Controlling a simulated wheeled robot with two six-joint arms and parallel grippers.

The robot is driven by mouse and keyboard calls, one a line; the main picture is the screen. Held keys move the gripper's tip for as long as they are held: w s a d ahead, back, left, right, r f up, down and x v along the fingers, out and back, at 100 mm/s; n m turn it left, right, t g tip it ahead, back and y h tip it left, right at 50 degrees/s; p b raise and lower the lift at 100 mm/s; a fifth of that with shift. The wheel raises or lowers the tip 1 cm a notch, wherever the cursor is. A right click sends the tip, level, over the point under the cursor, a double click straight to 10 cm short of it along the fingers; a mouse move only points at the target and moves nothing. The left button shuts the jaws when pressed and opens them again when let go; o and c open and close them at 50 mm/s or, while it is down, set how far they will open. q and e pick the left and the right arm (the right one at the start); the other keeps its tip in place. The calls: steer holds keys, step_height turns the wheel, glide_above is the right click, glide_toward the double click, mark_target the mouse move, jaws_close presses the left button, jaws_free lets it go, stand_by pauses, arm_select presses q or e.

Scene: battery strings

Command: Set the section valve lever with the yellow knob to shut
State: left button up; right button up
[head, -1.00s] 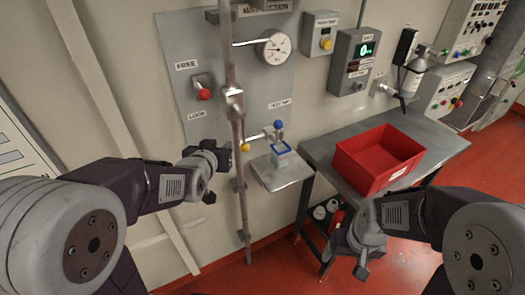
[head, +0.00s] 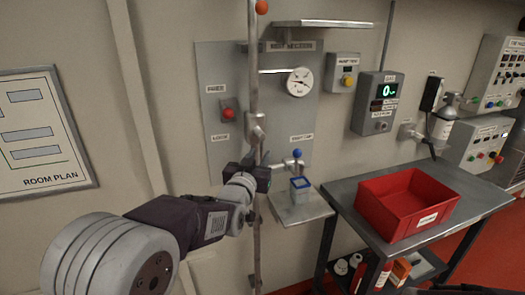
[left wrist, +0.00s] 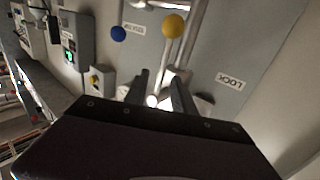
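The yellow knob (left wrist: 173,26) shows in the left wrist view, beyond my fingers and close to a pale pipe. In the head view the knob is hidden behind my left gripper (head: 262,177). That gripper is at the vertical pipe (head: 256,210), left of the valve (head: 290,164) with the blue knob (head: 297,153). The blue knob also shows in the left wrist view (left wrist: 118,33). In that view the left fingers (left wrist: 160,92) stand apart, with no knob between them. I cannot tell whether the gripper touches the pipe. My right gripper is out of view.
A small shelf (head: 302,212) holds a blue-rimmed container (head: 300,190) under the valve. A red-knobbed switch (head: 228,113) and a gauge (head: 300,82) are on the panel. A red bin (head: 408,203) stands on the table (head: 478,194) at right. An overhead shelf (head: 322,24) juts out above.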

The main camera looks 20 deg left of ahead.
mark_target(262, 151)
arm_select(q)
steer(key=w, duration=0.3)
steer(key=shift+w+a, duration=0.15)
steer(key=shift+w, duration=0.2)
jaws_close()
stand_by(1.1)
